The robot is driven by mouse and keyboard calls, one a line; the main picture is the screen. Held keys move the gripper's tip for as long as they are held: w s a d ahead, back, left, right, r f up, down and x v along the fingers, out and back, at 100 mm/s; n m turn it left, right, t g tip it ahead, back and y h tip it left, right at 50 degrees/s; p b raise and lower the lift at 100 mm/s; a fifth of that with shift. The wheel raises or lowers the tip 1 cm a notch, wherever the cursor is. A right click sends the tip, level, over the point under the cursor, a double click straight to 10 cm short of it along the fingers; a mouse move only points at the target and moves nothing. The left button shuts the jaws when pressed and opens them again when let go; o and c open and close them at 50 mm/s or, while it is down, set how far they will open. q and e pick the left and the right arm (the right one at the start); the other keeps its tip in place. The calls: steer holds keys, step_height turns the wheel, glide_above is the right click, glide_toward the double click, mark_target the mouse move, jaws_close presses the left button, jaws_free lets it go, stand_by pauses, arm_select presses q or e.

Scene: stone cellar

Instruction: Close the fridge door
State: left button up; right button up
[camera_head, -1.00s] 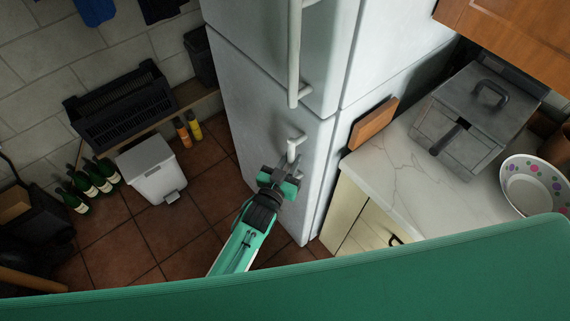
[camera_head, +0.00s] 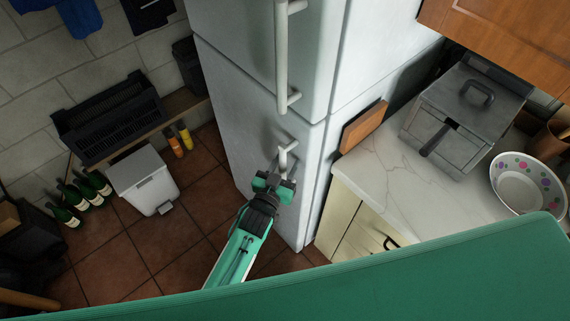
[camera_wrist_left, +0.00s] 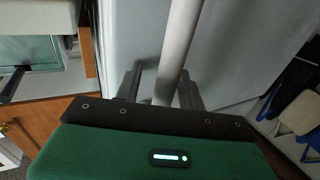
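The fridge is tall and pale grey-white, with its lower door (camera_head: 240,135) below an upper door (camera_head: 240,50) in the head view. The lower door looks roughly flush with the upper one; I cannot tell if a small gap remains. My left gripper (camera_head: 276,180) is at the lower door's vertical bar handle (camera_head: 284,158). In the left wrist view the handle bar (camera_wrist_left: 178,45) runs between the two fingers of my left gripper (camera_wrist_left: 163,88). The fingers are apart, one on each side of the bar, with a visible gap at the left finger. My right gripper is not in view.
A marble-topped counter (camera_head: 400,165) stands right of the fridge, with a grey fryer (camera_head: 465,115), a dotted bowl (camera_head: 527,185) and a wooden board (camera_head: 362,127). A white bin (camera_head: 145,180) and green bottles (camera_head: 82,190) stand at left. Tiled floor (camera_head: 205,205) is free between.

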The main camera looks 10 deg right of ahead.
arm_select(q)
steer(key=shift+f, duration=0.2)
steer(key=shift+s+a, duration=0.25)
steer(key=shift+s, duration=0.05)
steer(key=b+v, duration=0.3)
steer(key=v, duration=1)
steer(key=shift+r, duration=0.1)
